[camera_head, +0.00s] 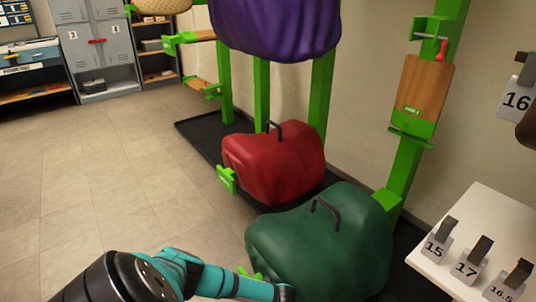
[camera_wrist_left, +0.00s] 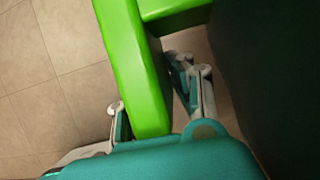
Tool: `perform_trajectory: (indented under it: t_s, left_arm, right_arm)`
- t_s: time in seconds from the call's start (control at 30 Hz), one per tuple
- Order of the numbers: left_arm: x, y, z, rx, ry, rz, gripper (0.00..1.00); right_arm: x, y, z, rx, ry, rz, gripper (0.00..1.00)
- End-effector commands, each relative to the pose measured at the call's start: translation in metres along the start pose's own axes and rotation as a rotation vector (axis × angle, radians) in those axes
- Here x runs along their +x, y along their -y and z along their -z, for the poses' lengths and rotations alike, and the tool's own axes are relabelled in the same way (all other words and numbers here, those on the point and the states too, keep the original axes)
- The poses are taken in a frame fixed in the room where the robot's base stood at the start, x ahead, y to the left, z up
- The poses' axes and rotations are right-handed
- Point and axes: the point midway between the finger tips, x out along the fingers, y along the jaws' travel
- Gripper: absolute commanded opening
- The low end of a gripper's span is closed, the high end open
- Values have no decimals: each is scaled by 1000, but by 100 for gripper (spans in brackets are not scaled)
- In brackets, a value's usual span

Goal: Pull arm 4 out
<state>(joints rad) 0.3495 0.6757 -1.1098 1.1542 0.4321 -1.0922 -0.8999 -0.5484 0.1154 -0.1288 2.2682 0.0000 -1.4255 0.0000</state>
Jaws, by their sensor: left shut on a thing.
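In the left wrist view my left gripper (camera_wrist_left: 152,88) has its two fingers on either side of a bright green bar (camera_wrist_left: 135,75) and is shut on it. The bar joins a green crosspiece (camera_wrist_left: 175,14) at the top. In the head view my left arm reaches in from the bottom left, and a small bit of bright green (camera_head: 248,273) shows beside it, at the edge of the dark green saddle bag (camera_head: 320,245). The fingers cannot be made out there. No number for this arm can be read. My right gripper is not in view.
A red bag (camera_head: 275,165) sits behind the green one on a black mat (camera_head: 192,128). A purple bag (camera_head: 275,25) hangs above on green posts. A white table (camera_head: 480,225) with number tags stands at right. Tiled floor (camera_head: 110,185) is clear at left.

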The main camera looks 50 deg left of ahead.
Motion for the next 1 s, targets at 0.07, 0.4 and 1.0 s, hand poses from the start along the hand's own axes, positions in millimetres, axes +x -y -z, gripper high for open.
perform_trajectory:
  t_s: [0.07, 0.4, 1.0]
  left_arm:
    - [-1, -1, 3, 1, -7, 2, 0]
    - [-1, 0, 3, 0, -7, 6, 0]
    - [-4, 0, 1, 0, -2, 3, 42]
  right_arm:
    - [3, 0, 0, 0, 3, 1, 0]
    - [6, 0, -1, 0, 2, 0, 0]
    - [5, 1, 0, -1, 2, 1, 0]
